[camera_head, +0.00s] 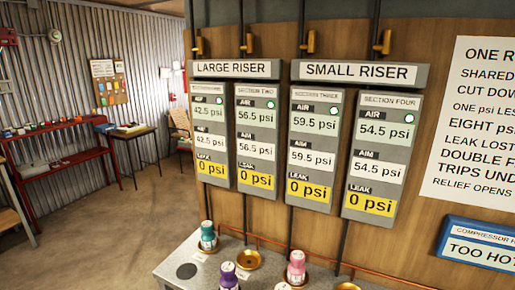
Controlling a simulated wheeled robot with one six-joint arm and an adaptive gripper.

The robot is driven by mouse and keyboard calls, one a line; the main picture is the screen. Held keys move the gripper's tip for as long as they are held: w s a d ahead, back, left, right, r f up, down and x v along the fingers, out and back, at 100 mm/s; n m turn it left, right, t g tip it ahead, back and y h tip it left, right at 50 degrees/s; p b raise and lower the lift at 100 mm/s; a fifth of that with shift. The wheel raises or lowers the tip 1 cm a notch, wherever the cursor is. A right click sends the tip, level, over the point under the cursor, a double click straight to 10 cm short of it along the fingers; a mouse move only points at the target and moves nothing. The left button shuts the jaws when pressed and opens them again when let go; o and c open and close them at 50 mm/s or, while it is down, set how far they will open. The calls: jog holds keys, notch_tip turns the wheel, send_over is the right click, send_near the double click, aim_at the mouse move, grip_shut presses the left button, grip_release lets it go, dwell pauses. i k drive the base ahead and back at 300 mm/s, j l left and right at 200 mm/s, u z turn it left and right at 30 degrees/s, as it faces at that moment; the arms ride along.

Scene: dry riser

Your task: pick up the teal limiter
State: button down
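My gripper is not in view.
A purple limiter (228,276) and a pink limiter (296,268) stand nearby. An empty brass seat (248,260) lies between them. A copper pipe (330,264) runs behind. Gauge panels (255,140) hang above the bench. Open floor (130,225) lies to the left.

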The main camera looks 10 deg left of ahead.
aim_at(208, 238)
jog(key=i+j+u, duration=0.2)
jog(key=u, duration=0.15)
jog(key=i+j+u, duration=0.3)
jog(key=k+u, duration=0.15)
jog(key=z, duration=0.1)
jog(key=i+j, duration=0.05)
